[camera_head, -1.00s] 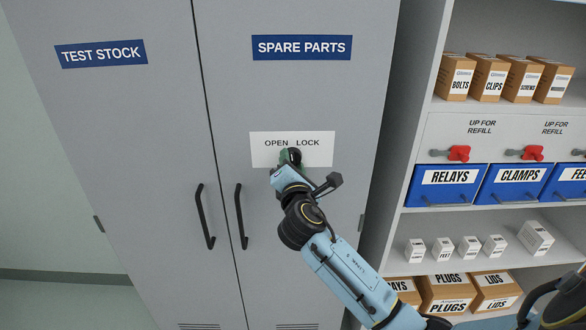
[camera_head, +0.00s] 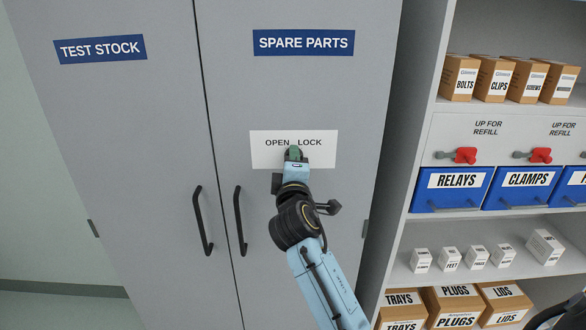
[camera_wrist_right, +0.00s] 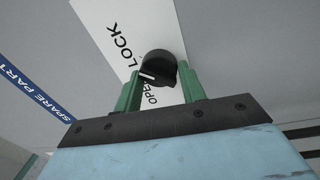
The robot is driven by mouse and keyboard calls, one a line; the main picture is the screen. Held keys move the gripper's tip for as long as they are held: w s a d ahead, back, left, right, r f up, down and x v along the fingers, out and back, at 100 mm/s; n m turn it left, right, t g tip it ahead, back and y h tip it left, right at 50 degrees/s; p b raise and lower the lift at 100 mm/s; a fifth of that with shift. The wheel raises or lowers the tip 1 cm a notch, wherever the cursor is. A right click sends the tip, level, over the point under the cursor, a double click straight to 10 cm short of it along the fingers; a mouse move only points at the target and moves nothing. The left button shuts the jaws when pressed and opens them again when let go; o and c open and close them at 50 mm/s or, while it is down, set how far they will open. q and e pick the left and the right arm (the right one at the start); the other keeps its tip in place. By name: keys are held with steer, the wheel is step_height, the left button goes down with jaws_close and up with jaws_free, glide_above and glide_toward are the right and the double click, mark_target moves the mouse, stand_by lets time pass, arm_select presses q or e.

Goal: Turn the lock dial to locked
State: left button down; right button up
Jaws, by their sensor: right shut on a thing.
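The lock dial (camera_wrist_right: 158,68) is a black round knob with a white mark, set on a white plate (camera_head: 262,157) printed OPEN and LOCK on the SPARE PARTS door. In the right wrist view the white mark points left, roughly between the two words. My right gripper (camera_head: 293,153) is at the plate, just below and between the words. In the right wrist view its green fingers (camera_wrist_right: 160,88) are on either side of the dial, shut on it. In the head view the fingers hide the dial. My left gripper is not in view.
The grey cabinet has two black door handles (camera_head: 241,222) (camera_head: 203,220), left of my right arm. A shelf unit on the right holds blue bins (camera_head: 450,188), red levers (camera_head: 466,156), small white boxes (camera_head: 449,258) and brown cartons (camera_head: 455,305).

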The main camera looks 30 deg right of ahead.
steer(key=shift+m, duration=0.6)
steer(key=o, duration=1)
steer(key=shift+s, duration=0.1)
steer(key=b+v, duration=0.2)
steer(key=v, duration=1.1)
steer(key=shift+a, duration=0.15)
